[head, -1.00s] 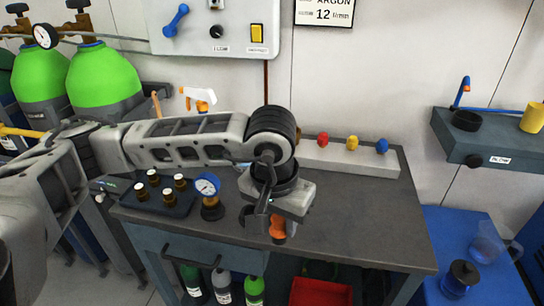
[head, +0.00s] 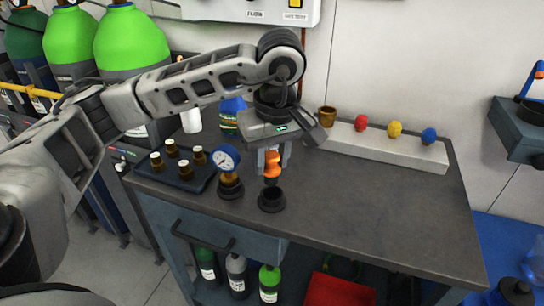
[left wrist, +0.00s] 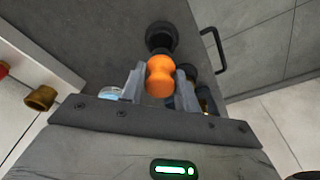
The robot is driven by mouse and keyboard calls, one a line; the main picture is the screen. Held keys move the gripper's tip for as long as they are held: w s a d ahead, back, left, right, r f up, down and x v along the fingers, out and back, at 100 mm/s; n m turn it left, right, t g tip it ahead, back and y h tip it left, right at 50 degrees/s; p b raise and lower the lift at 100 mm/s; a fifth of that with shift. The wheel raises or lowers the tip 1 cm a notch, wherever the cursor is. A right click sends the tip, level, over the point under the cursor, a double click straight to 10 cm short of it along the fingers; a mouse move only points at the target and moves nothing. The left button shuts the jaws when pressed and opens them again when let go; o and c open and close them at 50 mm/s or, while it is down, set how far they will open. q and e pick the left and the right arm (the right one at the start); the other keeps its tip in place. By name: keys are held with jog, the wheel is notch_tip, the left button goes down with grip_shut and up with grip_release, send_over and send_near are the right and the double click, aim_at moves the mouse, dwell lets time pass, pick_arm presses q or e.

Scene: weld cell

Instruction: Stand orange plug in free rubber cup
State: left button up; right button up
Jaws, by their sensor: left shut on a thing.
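My left gripper (head: 272,170) is shut on the orange plug (head: 272,163), which hangs upright between the fingers. The plug also shows in the left wrist view (left wrist: 160,77). The empty black rubber cup (head: 271,200) stands on the bench just below the plug, with a small gap seen between them in the head view. The cup also shows in the left wrist view (left wrist: 160,36), partly covered by the plug. Another black cup (head: 230,190) beside it on the left holds a blue-rimmed gauge (head: 225,158). My right gripper is not in view.
A dark tray of small brown bottles (head: 180,166) is left of the gauge. A pale rail (head: 385,146) with brass, red, yellow and blue pieces stands at the back. The bench top (head: 390,205) is clear to the right. Green gas cylinders (head: 130,42) stand at left.

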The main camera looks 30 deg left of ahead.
aim_at(272, 166)
pick_arm(q)
notch_tip(272, 166, down, 4)
jog(key=shift+r+b, duration=0.1)
jog(key=shift+b, duration=0.9)
jog(key=shift+f, duration=0.2)
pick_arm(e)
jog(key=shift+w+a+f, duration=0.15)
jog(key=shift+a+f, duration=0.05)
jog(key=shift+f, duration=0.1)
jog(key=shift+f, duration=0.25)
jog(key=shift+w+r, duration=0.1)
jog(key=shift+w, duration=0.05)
pick_arm(q)
jog(key=shift+b, duration=0.4)
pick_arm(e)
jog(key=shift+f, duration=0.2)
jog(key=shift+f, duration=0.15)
